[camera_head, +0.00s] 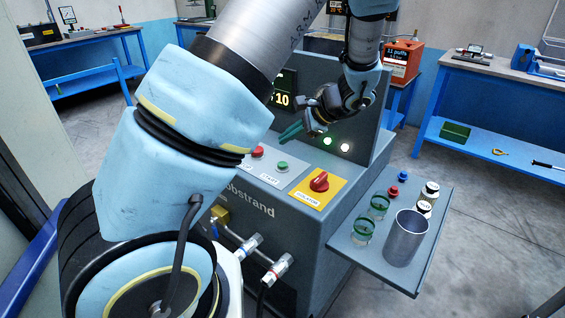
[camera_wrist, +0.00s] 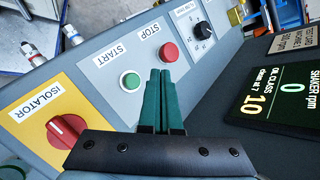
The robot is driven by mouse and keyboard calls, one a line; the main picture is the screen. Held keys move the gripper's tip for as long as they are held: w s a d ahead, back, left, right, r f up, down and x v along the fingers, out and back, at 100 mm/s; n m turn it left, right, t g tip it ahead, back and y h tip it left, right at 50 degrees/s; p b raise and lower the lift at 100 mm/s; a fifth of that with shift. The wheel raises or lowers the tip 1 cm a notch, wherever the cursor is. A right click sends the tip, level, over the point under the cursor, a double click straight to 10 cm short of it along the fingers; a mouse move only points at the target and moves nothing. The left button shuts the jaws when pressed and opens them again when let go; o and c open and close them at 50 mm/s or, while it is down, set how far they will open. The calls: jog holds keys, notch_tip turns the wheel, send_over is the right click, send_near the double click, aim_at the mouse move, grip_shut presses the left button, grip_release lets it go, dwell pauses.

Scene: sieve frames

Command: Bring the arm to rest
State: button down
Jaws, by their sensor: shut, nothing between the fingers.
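My gripper (camera_head: 289,133) is over the sloped panel of the grey machine (camera_head: 276,213), its green fingers pointing left. In the wrist view my gripper (camera_wrist: 161,72) has its two fingers together with nothing between them. Just beyond the fingertips are the green START button (camera_wrist: 130,81) and red STOP button (camera_wrist: 169,52). I cannot tell whether the fingers touch the panel. A red ISOLATOR knob (camera_wrist: 66,131) sits on a yellow plate, also seen in the head view (camera_head: 319,181). My upper arm hides the machine's left part.
A side shelf (camera_head: 345,253) holds a metal cup (camera_head: 405,238), two green-rimmed glass jars (camera_head: 379,206), small bottles (camera_head: 429,191) and red and blue caps. Hoses with fittings (camera_head: 247,245) stick out of the machine front. The display (camera_wrist: 275,104) reads 0 rpm. Workbenches (camera_head: 496,72) stand behind.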

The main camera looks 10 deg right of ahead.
dwell(0.3)
jog(key=shift+a, duration=0.35)
jog(key=s+a+r+n+g+h, duration=0.1)
jog(key=s+a+r+n+h, duration=0.1)
jog(key=s+a+n+h, duration=0.2)
jog(key=s+a+r+n+g+h, duration=0.2)
jog(key=s+a+r+n+h, duration=0.1)
jog(key=s+a+n, duration=0.6)
jog(key=shift+s+a+n+g+h, duration=0.35)
jog(key=shift+a+n, duration=0.55)
jog(key=shift+a, duration=1.05)
jog(key=shift+w, duration=0.15)
